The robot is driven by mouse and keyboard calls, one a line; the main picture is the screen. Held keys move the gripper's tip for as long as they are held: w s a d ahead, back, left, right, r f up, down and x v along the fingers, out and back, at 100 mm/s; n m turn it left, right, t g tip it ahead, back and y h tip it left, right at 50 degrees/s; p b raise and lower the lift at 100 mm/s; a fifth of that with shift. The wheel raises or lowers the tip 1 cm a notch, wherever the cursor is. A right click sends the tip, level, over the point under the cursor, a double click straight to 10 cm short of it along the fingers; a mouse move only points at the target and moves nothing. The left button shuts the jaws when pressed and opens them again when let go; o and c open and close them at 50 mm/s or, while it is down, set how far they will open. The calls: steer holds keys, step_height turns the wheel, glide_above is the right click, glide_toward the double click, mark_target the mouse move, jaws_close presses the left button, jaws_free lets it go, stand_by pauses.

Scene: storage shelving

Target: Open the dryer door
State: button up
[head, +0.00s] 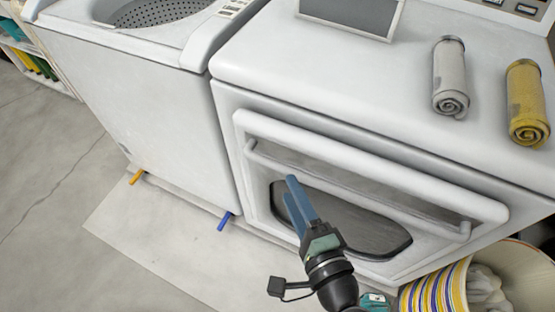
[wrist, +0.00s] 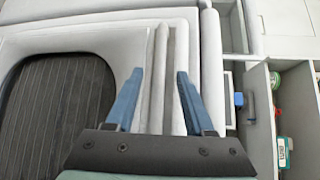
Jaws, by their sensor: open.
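The white dryer (head: 300,60) stands at the right in the head view. Its door (head: 240,122) looks shut, with a dark window (head: 365,230) and a long pale bar handle (head: 350,187) across its upper part. My gripper (head: 289,188) is open, with blue fingers in front of the door near the left part of the handle. In the wrist view, a pale bar that looks like the handle (wrist: 158,85) lies between the spread fingers (wrist: 160,73). I cannot tell the depth gap to it. The window (wrist: 55,100) shows at the left there.
A top-loading washer (head: 130,85) stands left of the dryer. A grey rolled towel (head: 449,75), a yellow one (head: 525,95) and a grey panel (head: 352,15) are on the dryer top. A striped basket (head: 440,290) is at lower right. Open floor (head: 60,200) lies left.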

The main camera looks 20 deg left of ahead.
mark_target(278, 164)
steer(key=x, duration=0.7)
steer(key=shift+w+a, duration=0.25)
jaws_close()
steer(key=shift+d, duration=0.1)
stand_by(1.0)
